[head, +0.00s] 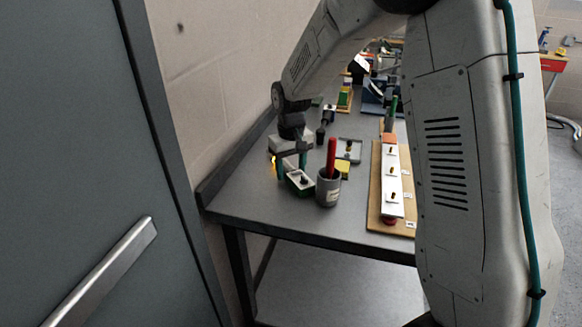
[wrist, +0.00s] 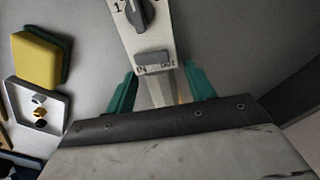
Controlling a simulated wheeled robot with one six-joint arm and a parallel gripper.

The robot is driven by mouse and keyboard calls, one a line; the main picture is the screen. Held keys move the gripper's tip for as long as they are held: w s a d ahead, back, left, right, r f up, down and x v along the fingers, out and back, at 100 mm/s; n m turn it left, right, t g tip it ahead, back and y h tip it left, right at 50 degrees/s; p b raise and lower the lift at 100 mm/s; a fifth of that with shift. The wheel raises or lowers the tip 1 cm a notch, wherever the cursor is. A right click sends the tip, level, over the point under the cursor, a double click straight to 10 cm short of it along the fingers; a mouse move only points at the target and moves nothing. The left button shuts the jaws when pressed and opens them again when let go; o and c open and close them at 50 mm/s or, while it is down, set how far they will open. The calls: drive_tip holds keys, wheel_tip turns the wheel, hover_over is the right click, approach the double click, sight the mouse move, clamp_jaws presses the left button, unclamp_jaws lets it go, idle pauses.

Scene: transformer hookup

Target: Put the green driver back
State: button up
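A thin green upright handle (head: 393,106), which looks like the green driver, stands by an orange block (head: 388,138) at the far end of the terminal board. A grey cup (head: 328,190) near the table's front holds a red-handled tool (head: 331,158). Whether the fingers touch the box is unclear.
The wooden terminal board (head: 376,190) with white blocks lies right of the cup. A tray of small nuts (head: 348,150) and a yellow block (head: 342,168) are behind the cup. My arm hides part of the table's right side. A wall runs along the left.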

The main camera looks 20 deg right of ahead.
sight(291, 168)
drive_tip(key=shift+r, duration=0.1)
wheel_tip(291, 168, up, 12)
drive_tip(key=s+d+r, duration=0.1)
drive_tip(key=s+r, duration=0.4)
drive_tip(key=s, duration=0.5)
drive_tip(key=s+d+f+m+t, duration=0.1)
drive_tip(key=s, duration=2.4)
drive_tip(key=shift+s+d+m, duration=0.35)
drive_tip(key=shift+s+m, duration=0.05)
